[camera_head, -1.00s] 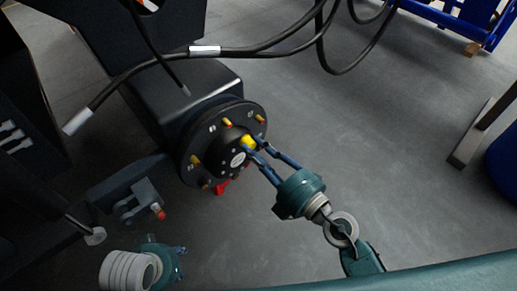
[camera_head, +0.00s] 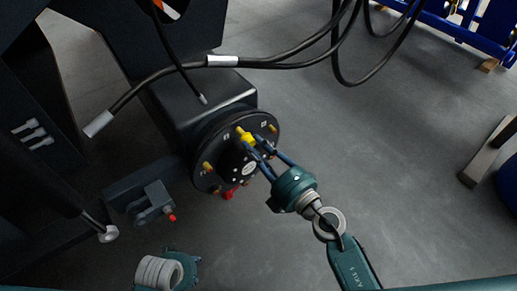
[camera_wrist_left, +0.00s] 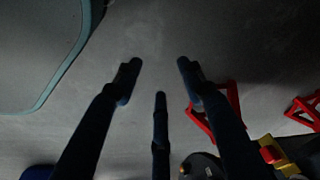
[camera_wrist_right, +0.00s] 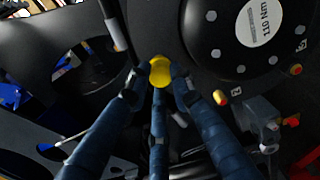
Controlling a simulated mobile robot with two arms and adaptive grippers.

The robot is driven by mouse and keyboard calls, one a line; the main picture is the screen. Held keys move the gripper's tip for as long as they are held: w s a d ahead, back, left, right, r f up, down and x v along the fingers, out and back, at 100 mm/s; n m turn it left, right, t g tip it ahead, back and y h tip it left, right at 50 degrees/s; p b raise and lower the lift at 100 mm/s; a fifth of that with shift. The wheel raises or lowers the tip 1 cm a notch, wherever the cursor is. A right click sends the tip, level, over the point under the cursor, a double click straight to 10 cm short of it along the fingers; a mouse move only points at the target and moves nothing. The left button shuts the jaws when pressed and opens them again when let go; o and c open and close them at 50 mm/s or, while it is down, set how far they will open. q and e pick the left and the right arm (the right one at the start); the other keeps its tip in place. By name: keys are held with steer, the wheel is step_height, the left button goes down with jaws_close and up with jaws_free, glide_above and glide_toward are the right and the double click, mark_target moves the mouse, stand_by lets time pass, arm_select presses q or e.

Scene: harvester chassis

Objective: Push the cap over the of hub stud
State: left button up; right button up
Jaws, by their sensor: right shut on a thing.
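The round black hub (camera_head: 226,168) stands in the middle of the head view, with several yellow-and-red-tipped studs around its face. One hub stud (camera_head: 208,166) shows on the left of the face. My right gripper (camera_head: 260,147) is shut on the yellow cap (camera_head: 248,138), at the upper part of the hub face. The cap also shows between the fingertips in the right wrist view (camera_wrist_right: 160,70). It overlaps a stud at the top in the head view; whether it is on it I cannot tell. My left gripper (camera_wrist_left: 160,75) is open and empty, low over the floor.
Black hoses (camera_head: 285,57) hang above the hub. A dark bracket with a red-tipped pin (camera_head: 155,203) sits at lower left of the hub. Red stands (camera_wrist_left: 225,112) show in the left wrist view.

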arm_select(q)
steer(key=shift+f, duration=0.25)
arm_select(e)
steer(key=shift+w+a, duration=0.2)
steer(key=shift+w, duration=0.1)
steer(key=shift+w+a, duration=0.1)
steer(key=shift+w, duration=0.05)
arm_select(q)
steer(key=shift+s+f, duration=0.1)
steer(key=shift+f, duration=0.5)
arm_select(e)
steer(key=shift+w+a, duration=0.15)
arm_select(q)
steer(key=shift+f+p, duration=0.1)
steer(key=shift+p, duration=0.2)
arm_select(e)
steer(key=shift+w, duration=0.1)
arm_select(q)
steer(key=shift+s+f, duration=0.25)
steer(key=shift+f, duration=0.3)
steer(key=shift+s+f, duration=0.2)
steer(key=shift+f, duration=0.3)
arm_select(e)
steer(key=shift+x, duration=0.95)
arm_select(q)
steer(key=shift+w, duration=0.1)
arm_select(e)
steer(key=o, duration=0.9)
steer(key=shift+o, duration=0.2)
